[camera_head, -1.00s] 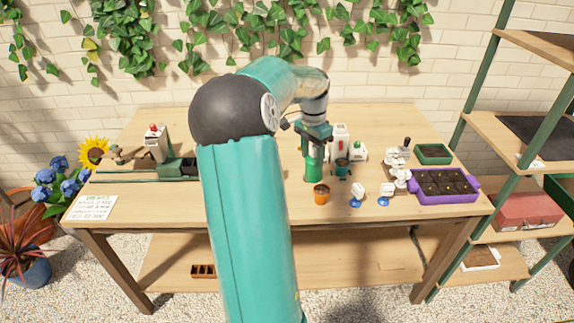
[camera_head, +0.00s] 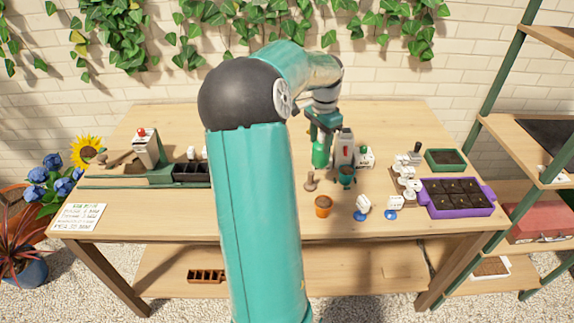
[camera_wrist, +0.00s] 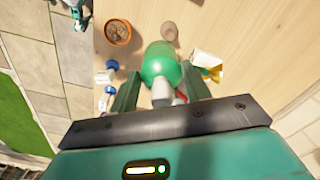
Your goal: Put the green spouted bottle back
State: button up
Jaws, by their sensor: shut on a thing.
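My gripper (camera_head: 322,122) is shut on the green spouted bottle (camera_head: 320,154), near the middle of the table. In the wrist view the rounded green bottle (camera_wrist: 159,62) sits between my two fingers (camera_wrist: 160,88), with a pale part toward the gripper. The bottle appears to hang above the table, behind a small brown knobbed object (camera_head: 310,181). Its base is not clearly seen against what lies behind.
An orange pot (camera_head: 323,207) stands nearer the front. A purple seedling tray (camera_head: 457,199) is at right.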

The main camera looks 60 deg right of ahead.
jog(key=shift+w+d+f, duration=0.45)
jog(key=shift+w+f, duration=1.6)
jog(key=shift+w, duration=0.05)
jog(key=shift+w+d+f, duration=0.45)
jog(key=shift+w+f, duration=1.55)
jog(key=shift+w, duration=0.15)
jog(key=shift+w+d+f, duration=0.45)
jog(key=shift+w+f, duration=1.6)
jog(key=shift+w, duration=0.05)
jog(key=shift+f, duration=0.1)
jog(key=o, duration=0.8)
jog(key=shift+f, duration=0.1)
jog(key=shift+o, duration=0.2)
